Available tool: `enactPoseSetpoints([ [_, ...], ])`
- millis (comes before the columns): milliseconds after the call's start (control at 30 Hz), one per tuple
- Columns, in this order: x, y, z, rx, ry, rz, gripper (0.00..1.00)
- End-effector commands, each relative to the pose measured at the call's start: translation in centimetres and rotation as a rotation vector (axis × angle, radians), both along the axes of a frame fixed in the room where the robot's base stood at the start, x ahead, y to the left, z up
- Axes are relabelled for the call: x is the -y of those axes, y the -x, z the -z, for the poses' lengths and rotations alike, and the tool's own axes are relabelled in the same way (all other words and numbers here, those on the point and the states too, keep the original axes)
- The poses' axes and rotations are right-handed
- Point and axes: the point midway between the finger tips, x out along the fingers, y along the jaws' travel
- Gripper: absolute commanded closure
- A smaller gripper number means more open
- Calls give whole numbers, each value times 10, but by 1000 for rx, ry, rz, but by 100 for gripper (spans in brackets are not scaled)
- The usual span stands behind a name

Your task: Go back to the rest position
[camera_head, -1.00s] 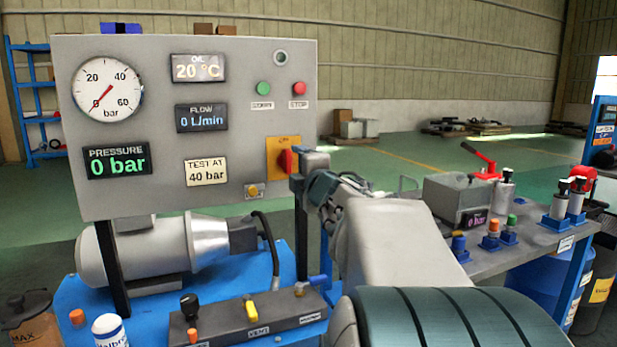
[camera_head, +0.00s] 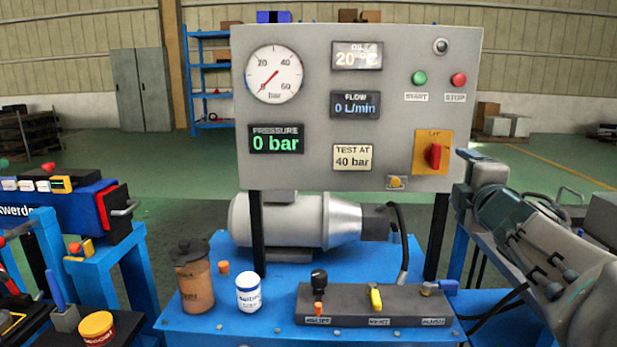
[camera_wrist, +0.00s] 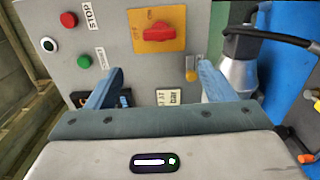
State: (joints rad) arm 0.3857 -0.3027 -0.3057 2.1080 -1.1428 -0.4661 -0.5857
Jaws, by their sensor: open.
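My gripper (camera_wrist: 155,88) is open in the wrist view, with two blue fingers spread apart and nothing between them. It faces the grey control panel (camera_head: 355,110). The red rotary switch (camera_wrist: 158,32) on its yellow plate lies beyond the fingertips in the wrist view, and it also shows at the panel's lower right in the head view (camera_head: 435,155). In the head view my arm comes in from the right and its end is beside the panel's right edge; the fingers are hard to make out there. The gauge (camera_head: 274,74) points near zero and the display (camera_head: 277,144) reads 0 bar.
Below the panel are a motor (camera_head: 295,221), a valve block (camera_head: 372,306), a brown container (camera_head: 196,285) and a white jar (camera_head: 249,293) on the blue bench. A blue stand (camera_head: 75,215) is at the left. Green floor lies open behind.

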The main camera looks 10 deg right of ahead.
Motion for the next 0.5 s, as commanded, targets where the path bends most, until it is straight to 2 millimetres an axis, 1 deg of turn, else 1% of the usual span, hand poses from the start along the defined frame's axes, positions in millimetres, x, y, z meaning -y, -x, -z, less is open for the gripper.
enactPoseSetpoints([
  [167,-6,-3,-10,-6,-84,29,24],
  [333,-19,-4,-18,-33,-297,110,24],
  [500,-41,1,-12,-92,-535,204,24],
])
